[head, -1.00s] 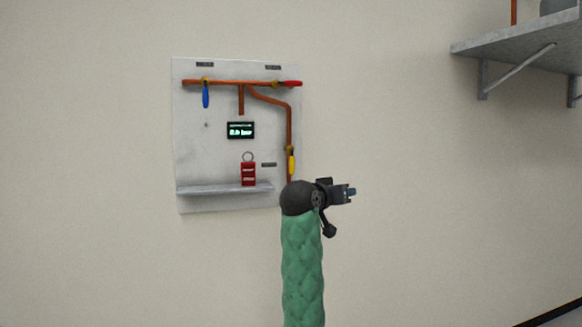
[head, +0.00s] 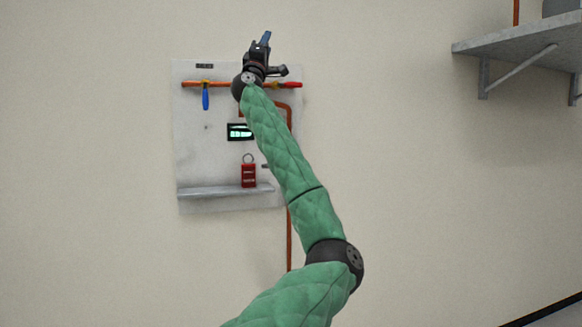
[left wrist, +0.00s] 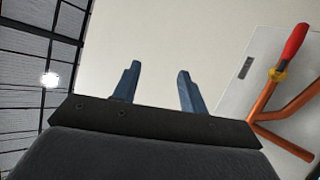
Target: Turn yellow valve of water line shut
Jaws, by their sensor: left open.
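The copper pipework (head: 222,85) is fixed to a pale panel on the wall. The yellow valve is hidden behind my left arm in the head view now. A blue-handled valve (head: 206,97) hangs down at the upper left, and a red-handled valve (head: 291,85) lies level at the upper right. My left gripper (head: 265,40) is raised at the panel's top edge, pointing up, away from the pipes. In the left wrist view its fingers (left wrist: 157,88) are apart with nothing between them, and the red handle (left wrist: 293,46) is to their right. My right gripper is not in view.
A lit display (head: 240,132) sits mid-panel. A red padlock (head: 248,173) stands on the panel's small ledge (head: 215,190). A grey wall shelf (head: 520,48) with a bracket is at the upper right. The wall between is bare.

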